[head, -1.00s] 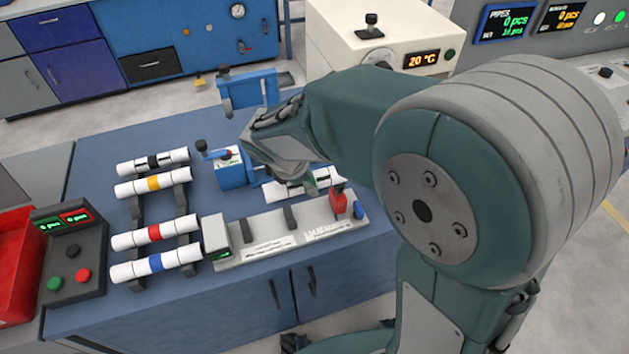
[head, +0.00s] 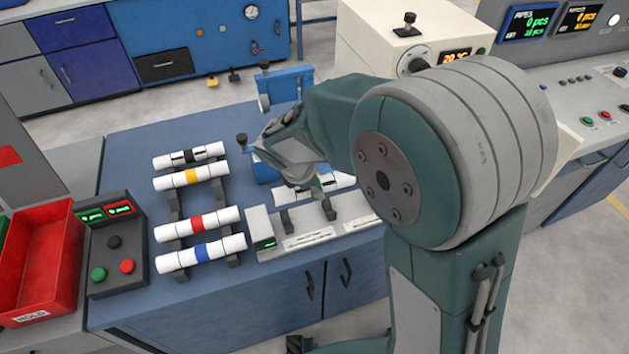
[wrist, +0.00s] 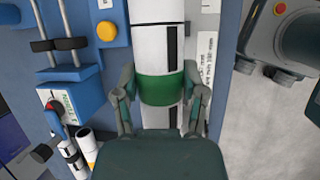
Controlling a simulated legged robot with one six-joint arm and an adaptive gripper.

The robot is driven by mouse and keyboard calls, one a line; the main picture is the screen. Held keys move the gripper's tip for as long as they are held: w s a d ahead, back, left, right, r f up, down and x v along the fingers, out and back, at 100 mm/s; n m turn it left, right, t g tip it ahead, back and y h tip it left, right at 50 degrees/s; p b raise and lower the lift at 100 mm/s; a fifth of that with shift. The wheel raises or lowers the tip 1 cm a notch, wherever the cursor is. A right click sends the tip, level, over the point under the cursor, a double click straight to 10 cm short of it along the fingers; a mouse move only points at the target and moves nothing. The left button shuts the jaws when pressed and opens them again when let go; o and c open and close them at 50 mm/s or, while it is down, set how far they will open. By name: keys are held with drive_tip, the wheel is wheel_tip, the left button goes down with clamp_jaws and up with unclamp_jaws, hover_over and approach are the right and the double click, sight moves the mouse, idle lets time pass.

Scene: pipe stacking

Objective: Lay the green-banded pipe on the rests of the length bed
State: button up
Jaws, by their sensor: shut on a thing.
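The green-banded pipe (wrist: 163,40) is white with a green middle band and black marks. My gripper (wrist: 165,90) is shut around it at the green band in the wrist view. In the head view the pipe (head: 340,180) is partly hidden by my gripper (head: 310,190). The length bed (head: 270,250) is a pale grey base with dark upright rests (head: 328,210) and printed labels. The pipe appears just behind and above the rests, roughly along the bed. Whether it touches them cannot be told. My arm hides the bed's right end.
A rack (head: 172,205) to the left holds pipes with black, yellow, red and blue bands. A blue clamp device (head: 284,85) stands behind. A button box (head: 118,250) and a red bin (head: 45,265) are at far left. A white oven-like box (head: 370,40) stands at the back.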

sight(298, 193)
drive_tip(key=shift+a+f, duration=0.15)
drive_tip(key=shift+f, duration=0.8)
drive_tip(key=shift+a+f, duration=0.15)
drive_tip(key=shift+f, duration=0.8)
drive_tip(key=shift+d+f, duration=0.1)
drive_tip(key=shift+f, duration=1.9)
drive_tip(key=shift+f, duration=0.35)
drive_tip(key=o, duration=1.3)
drive_tip(key=shift+c, duration=0.2)
drive_tip(key=v, duration=1.2)
drive_tip(key=shift+f, duration=0.1)
